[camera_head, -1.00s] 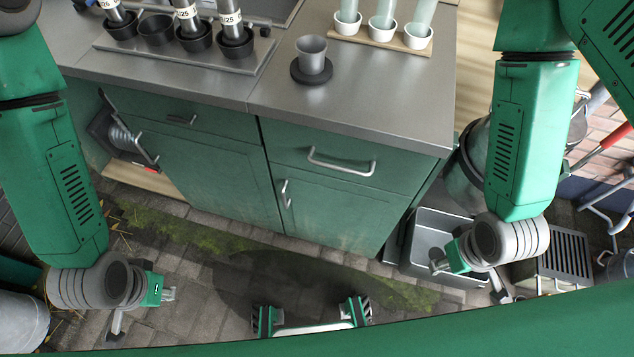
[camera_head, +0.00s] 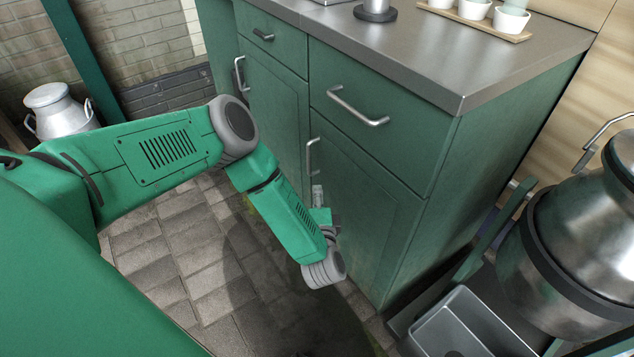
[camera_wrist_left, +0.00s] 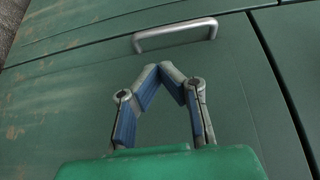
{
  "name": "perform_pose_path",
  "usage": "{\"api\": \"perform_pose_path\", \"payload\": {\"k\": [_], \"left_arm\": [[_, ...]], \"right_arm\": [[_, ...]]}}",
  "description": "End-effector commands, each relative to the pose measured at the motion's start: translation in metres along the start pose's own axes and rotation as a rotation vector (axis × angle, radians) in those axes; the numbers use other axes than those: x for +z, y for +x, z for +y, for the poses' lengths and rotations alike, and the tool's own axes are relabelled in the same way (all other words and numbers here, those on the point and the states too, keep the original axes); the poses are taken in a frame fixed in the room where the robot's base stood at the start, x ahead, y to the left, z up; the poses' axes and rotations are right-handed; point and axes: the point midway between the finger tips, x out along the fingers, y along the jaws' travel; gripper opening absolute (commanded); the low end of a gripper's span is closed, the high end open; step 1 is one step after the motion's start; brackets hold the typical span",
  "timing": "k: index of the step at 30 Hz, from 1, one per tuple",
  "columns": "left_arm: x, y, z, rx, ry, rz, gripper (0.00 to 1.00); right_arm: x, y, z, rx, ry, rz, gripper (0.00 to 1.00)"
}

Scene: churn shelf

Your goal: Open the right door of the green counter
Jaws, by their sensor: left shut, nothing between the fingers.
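The green counter (camera_head: 480,180) stands ahead with a grey metal top. Its right door (camera_head: 370,215) lies under a drawer with a long silver handle (camera_head: 357,107) and sits flush and closed. The door's silver handle (camera_head: 311,155) is near its left edge; a silver handle also fills the top of the left wrist view (camera_wrist_left: 176,36). My left gripper (camera_head: 317,192) is in front of the door, just below its handle. In the left wrist view its fingertips (camera_wrist_left: 168,70) meet, empty, a little short of the handle and apart from it. My right gripper is out of view.
A metal milk churn (camera_head: 575,235) and a grey basin (camera_head: 470,325) stand right of the counter, close to the door side. Another churn (camera_head: 58,112) stands at the far left. Paved floor (camera_head: 180,240) lies open before the counter.

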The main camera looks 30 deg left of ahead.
Motion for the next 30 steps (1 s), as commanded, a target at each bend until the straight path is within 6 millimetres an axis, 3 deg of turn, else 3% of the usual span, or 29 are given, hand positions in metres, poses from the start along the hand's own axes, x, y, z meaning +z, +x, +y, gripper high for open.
{"api": "perform_pose_path", "payload": {"k": [18,30], "left_arm": [[-0.002,0.089,-0.002,-0.010,0.013,-0.006,0.00],[-0.003,0.096,-0.005,-0.010,0.014,-0.002,0.00]], "right_arm": [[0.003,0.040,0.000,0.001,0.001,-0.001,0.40],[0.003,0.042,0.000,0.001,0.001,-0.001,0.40]]}}
